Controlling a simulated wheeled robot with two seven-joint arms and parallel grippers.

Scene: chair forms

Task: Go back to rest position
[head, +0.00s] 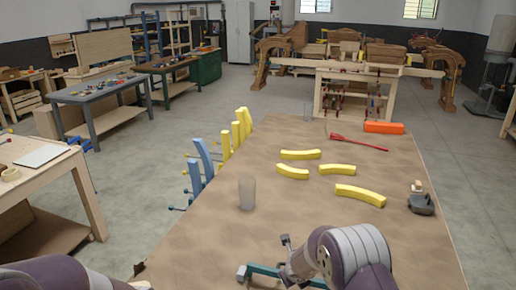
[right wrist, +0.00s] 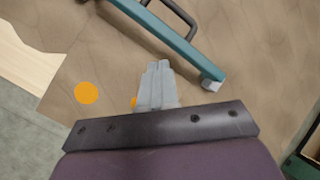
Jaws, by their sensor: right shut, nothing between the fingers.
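In the right wrist view my right gripper (right wrist: 157,68) is shut and empty, its grey fingers together over the brown-covered table (right wrist: 110,45). A teal bar clamp (right wrist: 175,42) with a dark handle lies just beyond the fingertips, apart from them as far as I can tell. In the head view the clamp (head: 262,270) is at the table's near edge, partly hidden by my right arm. My left arm shows only as a purple link at the lower left; its gripper is out of view.
Several yellow curved pieces (head: 358,195), a grey cylinder (head: 247,193), a red tool (head: 358,142) and an orange case (head: 384,127) rest on the table. Blue and yellow upright pieces (head: 203,159) line its left side. A wooden workbench (head: 88,195) stands at left.

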